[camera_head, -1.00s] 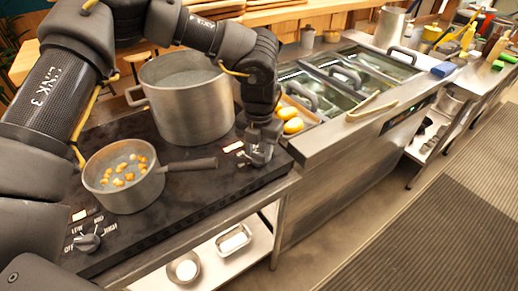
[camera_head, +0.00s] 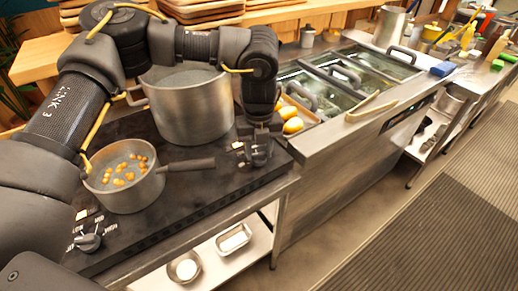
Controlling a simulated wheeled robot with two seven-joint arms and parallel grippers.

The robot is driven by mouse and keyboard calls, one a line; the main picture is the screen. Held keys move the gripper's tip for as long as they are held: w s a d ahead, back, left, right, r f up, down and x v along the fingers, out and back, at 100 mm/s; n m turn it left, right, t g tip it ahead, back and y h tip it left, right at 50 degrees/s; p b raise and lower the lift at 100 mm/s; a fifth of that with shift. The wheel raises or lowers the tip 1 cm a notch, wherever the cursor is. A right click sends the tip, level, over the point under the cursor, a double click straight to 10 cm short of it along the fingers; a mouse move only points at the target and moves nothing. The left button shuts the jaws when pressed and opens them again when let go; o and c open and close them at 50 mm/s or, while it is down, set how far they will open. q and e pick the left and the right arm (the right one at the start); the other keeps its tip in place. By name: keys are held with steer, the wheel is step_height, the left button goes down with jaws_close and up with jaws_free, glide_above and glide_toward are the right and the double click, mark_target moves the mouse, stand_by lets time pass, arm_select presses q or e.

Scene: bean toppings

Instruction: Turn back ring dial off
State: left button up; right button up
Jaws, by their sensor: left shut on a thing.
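My left gripper (camera_head: 257,148) points down at the right end of the black stove top (camera_head: 200,190). It is shut on the back ring dial (camera_head: 260,158), which it mostly hides. A lit white indicator and small label marks show just left of the dial; its exact pointing is unclear. The front ring dial (camera_head: 89,242), a grey knob with printed labels around it, sits at the stove's near left corner, untouched. My right gripper is not in view.
A large steel pot (camera_head: 193,110) stands on the back ring, close left of my gripper. A small saucepan (camera_head: 128,185) with beans stands on the front ring, its handle (camera_head: 190,165) pointing right. Yellow items (camera_head: 292,125) lie in a tray to the right.

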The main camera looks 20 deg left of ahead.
mark_target(259, 153)
arm_select(q)
steer(key=shift+w+r, duration=0.1)
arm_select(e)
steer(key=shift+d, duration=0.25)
arm_select(q)
steer(key=o, duration=1)
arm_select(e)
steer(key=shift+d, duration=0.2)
arm_select(q)
steer(key=shift+r, duration=0.45)
step_height(259, 153, up, 10)
steer(key=shift+b, duration=0.4)
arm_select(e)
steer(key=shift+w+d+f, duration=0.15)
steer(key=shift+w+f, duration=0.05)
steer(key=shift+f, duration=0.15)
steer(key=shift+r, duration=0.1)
